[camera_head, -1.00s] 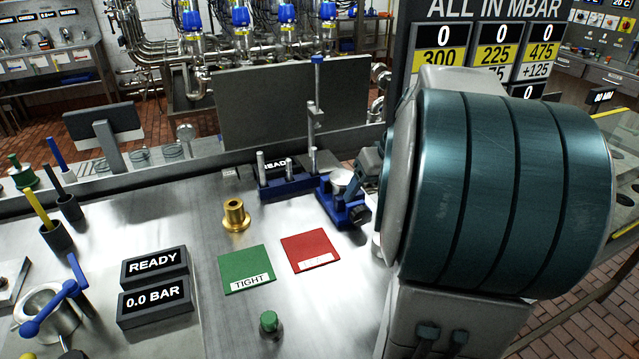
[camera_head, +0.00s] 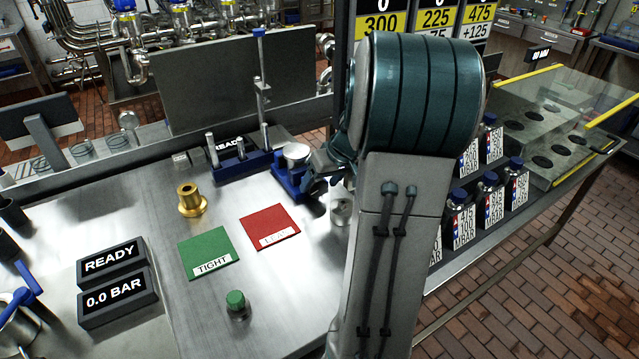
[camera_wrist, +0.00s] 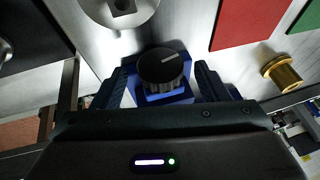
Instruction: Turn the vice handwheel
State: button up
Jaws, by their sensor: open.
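The vice (camera_head: 288,178) is a blue fixture with a pale round top, standing on the steel bench left of my arm. Its black ribbed handwheel, with a pale index line, shows in the wrist view (camera_wrist: 160,66) in front of a blue block (camera_wrist: 165,97). My gripper (camera_wrist: 163,80) is open, with one dark finger on each side of the handwheel. I cannot tell whether the fingers touch it. In the head view my arm hides most of the gripper, and the handwheel is hard to make out there.
A red pad (camera_head: 270,227), a green TIGHT pad (camera_head: 208,253), a brass fitting (camera_head: 192,201) and a green-topped knob (camera_head: 236,304) stand on the bench left of my arm. A blue stand with metal posts (camera_head: 240,163) is beside the vice. Labelled bottles (camera_head: 487,195) are at right.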

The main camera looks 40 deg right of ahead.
jog(key=shift+x, duration=0.85)
jog(key=c, duration=1)
jog(key=shift+y, duration=0.3)
jog(key=shift+d+f+y+b, duration=0.15)
jog(key=shift+d+y+b, duration=0.05)
jog(key=shift+y+b, duration=0.6)
jog(key=shift+d+m+t+y+b, duration=0.15)
jog(key=shift+m+t+y+b, duration=0.35)
jog(key=shift+y, duration=1.1)
